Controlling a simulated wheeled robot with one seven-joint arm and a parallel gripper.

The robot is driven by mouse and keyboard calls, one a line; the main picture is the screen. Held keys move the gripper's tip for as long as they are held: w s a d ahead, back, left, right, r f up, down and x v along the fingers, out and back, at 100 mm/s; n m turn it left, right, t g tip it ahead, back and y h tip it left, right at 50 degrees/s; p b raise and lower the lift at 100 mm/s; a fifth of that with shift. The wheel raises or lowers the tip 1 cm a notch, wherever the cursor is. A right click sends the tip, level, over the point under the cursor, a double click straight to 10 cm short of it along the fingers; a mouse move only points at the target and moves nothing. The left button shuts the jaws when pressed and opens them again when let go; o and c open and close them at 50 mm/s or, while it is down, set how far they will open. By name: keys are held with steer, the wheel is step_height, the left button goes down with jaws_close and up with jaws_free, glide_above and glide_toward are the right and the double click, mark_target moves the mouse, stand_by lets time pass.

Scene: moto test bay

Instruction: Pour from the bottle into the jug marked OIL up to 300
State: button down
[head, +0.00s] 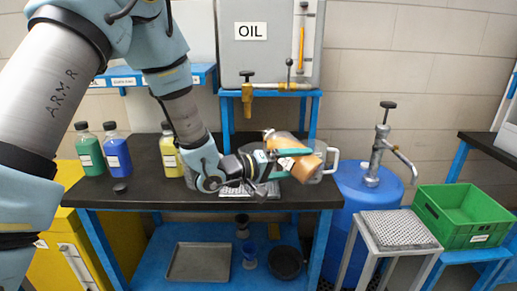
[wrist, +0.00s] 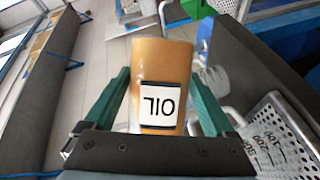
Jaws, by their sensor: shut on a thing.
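My gripper (head: 272,156) is shut on an amber bottle (head: 304,166), held tilted above the dark bench. In the wrist view the bottle (wrist: 162,58) stands between the two green fingers (wrist: 160,76), with a white OIL label upside down. A clear jug (head: 331,158) is behind and beside the bottle in the head view; its handle shows at the right and most of its body is hidden. A clear rim and handle, seemingly the jug's (wrist: 236,115), show at the right of the wrist view.
Green (head: 89,152), blue (head: 117,156) and yellow (head: 168,155) bottles stand at the bench's left, near a dark cap (head: 120,188). A perforated metal tray (head: 236,191) lies at the front edge. A grey OIL tank (head: 265,60) with a tap stands behind. A blue drum (head: 365,190) is right.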

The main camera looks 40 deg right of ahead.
steer(key=shift+s+r+n, duration=0.1)
steer(key=shift+r+n, duration=0.2)
steer(key=shift+r, duration=0.15)
steer(key=shift+w+r+n+g+h+p, duration=0.4)
steer(key=shift+r+n+p, duration=0.45)
steer(key=shift+p, duration=0.6)
stand_by(2.1)
steer(key=shift+w+r+n+p, duration=0.1)
steer(key=shift+r+n+p, duration=0.1)
steer(key=shift+n+p, duration=0.25)
stand_by(3.6)
